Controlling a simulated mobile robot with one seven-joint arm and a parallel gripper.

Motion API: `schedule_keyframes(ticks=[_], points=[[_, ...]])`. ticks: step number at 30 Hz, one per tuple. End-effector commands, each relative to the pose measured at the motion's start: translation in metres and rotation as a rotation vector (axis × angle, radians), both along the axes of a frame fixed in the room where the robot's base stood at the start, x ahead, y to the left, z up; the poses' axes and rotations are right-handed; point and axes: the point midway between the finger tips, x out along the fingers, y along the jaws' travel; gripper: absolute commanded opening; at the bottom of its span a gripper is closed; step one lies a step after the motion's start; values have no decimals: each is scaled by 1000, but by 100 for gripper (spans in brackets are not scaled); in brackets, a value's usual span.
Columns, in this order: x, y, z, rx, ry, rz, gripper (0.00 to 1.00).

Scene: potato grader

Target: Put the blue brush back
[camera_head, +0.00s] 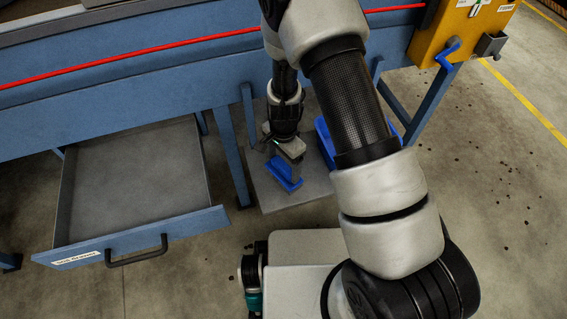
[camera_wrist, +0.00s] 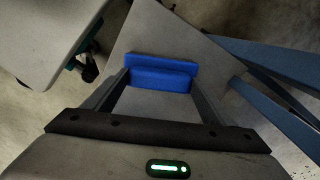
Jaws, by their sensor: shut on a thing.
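The blue brush (camera_head: 281,176) is at the end of my gripper (camera_head: 287,168), over a low grey shelf (camera_head: 290,200). In the wrist view the blue brush (camera_wrist: 160,72) lies across between the two fingertips of my gripper (camera_wrist: 161,82), which is shut on it. I cannot tell whether the brush touches the shelf. An open drawer (camera_head: 135,180) at the left looks empty. A label (camera_head: 76,258) on its front is too small to read.
A blue container (camera_head: 325,142) stands on the shelf, partly hidden by my arm. Blue frame legs (camera_head: 231,155) rise between drawer and shelf. A yellow box (camera_head: 459,33) with a blue hook (camera_head: 447,56) is at the upper right. Floor at the right is open, with small dark bits.

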Motion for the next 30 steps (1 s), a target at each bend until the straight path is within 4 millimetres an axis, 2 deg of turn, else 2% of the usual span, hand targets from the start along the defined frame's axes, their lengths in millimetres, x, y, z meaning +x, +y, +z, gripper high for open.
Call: schedule_keyframes(ticks=[2,3,6,14,17,20,30], points=[[0,0,-4,0,0,0,53],[0,0,-3,0,0,0,83],[0,0,-3,0,0,0,96],[0,0,-2,0,0,0,96],[0,0,5,0,0,0,96],[1,0,18,0,-2,1,96],[1,1,91,0,-2,1,96]])
